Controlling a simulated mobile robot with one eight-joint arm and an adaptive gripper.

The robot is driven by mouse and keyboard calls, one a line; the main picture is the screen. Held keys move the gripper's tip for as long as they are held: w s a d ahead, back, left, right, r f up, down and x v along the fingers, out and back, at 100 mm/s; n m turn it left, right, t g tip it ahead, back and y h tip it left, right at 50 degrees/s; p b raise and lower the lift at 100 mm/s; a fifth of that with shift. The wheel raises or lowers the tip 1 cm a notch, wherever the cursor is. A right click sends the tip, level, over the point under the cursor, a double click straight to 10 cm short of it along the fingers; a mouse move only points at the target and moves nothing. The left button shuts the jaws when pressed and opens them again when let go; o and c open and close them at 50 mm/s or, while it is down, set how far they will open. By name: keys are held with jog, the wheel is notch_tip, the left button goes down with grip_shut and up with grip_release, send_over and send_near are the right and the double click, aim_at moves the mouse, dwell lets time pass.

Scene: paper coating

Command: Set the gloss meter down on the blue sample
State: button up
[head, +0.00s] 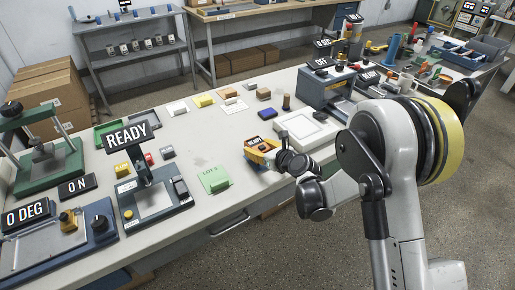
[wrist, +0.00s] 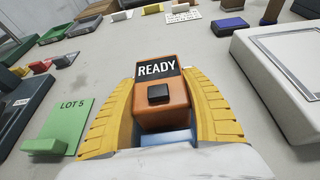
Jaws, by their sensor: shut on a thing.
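The gloss meter (wrist: 162,103) is an orange box with a black button and a READY label. It sits upright between the yellow fingers of my gripper (wrist: 163,120), which is shut on it. In the head view, my gripper (head: 264,153) holds it over the front part of the bench; its underside is hidden. A dark blue block (head: 264,122), which looks like the blue sample, lies behind the gripper, apart from it. It shows in the wrist view (wrist: 230,27) beyond the meter and to the right. A lighter blue patch shows below the meter; I cannot tell what it is.
A green LOT 5 card (head: 214,178) lies left of my gripper. A white framed panel (head: 306,129) is close on the right. A brown cylinder (head: 286,102) stands near the blue block. White (head: 177,107) and yellow (head: 204,100) pieces lie farther back. Bare bench separates them.

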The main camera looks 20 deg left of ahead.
jog(key=o, duration=1.5)
jog(key=v, duration=1.2)
jog(key=shift+r, duration=0.2)
